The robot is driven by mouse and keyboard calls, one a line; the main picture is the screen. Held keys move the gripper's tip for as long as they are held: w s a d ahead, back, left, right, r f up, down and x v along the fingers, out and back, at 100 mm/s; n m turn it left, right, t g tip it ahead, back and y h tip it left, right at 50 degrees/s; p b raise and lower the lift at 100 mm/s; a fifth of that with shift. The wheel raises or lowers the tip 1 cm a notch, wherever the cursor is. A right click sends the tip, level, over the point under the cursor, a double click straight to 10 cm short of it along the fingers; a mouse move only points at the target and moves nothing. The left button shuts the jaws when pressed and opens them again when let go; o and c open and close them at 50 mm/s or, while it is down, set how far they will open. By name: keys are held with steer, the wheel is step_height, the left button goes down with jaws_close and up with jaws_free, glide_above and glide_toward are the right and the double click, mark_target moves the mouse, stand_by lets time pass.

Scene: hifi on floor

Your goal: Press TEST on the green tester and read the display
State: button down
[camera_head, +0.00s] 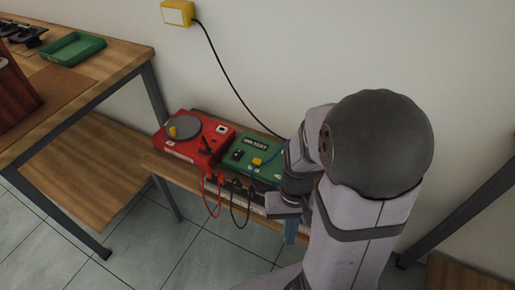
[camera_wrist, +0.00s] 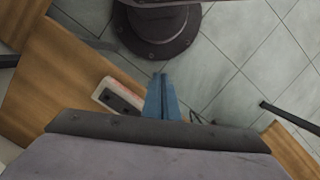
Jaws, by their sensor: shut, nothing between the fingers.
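The green tester (camera_head: 252,158) lies on a low wooden bench in the head view, with a dark display, a yellow button (camera_head: 257,161) and dark sockets on top. The display's text is too small to read surely. My arm hides its right part. My gripper (camera_head: 291,231) is low in front of the bench, to the right of and nearer than the tester; in the wrist view its blue fingers (camera_wrist: 160,78) are together and empty. The tester is not seen in the wrist view.
A red device (camera_head: 186,140) with a grey disc stands left of the tester; red and black leads hang over the bench front. A black cable runs from a yellow wall box (camera_head: 177,12). A white socket strip (camera_wrist: 118,97) lies near my fingers. A table with a green tray (camera_head: 73,48) stands left.

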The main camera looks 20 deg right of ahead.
step_height(320, 180, up, 4)
steer(key=w+a+m+y+p, duration=0.2)
steer(key=w+m+y+p, duration=0.1)
steer(key=m+p, duration=0.2)
step_height(320, 180, up, 6)
steer(key=m+t+p, duration=0.1)
steer(key=m+t, duration=0.9)
steer(key=m, duration=0.4)
glide_above(260, 163)
steer(key=shift+f, duration=0.15)
step_height(260, 163, down, 7)
steer(key=b, duration=0.5)
steer(key=shift+f, duration=0.2)
steer(key=shift+f+b, duration=0.55)
steer(key=shift+b, duration=0.35)
steer(key=shift+f, duration=0.2)
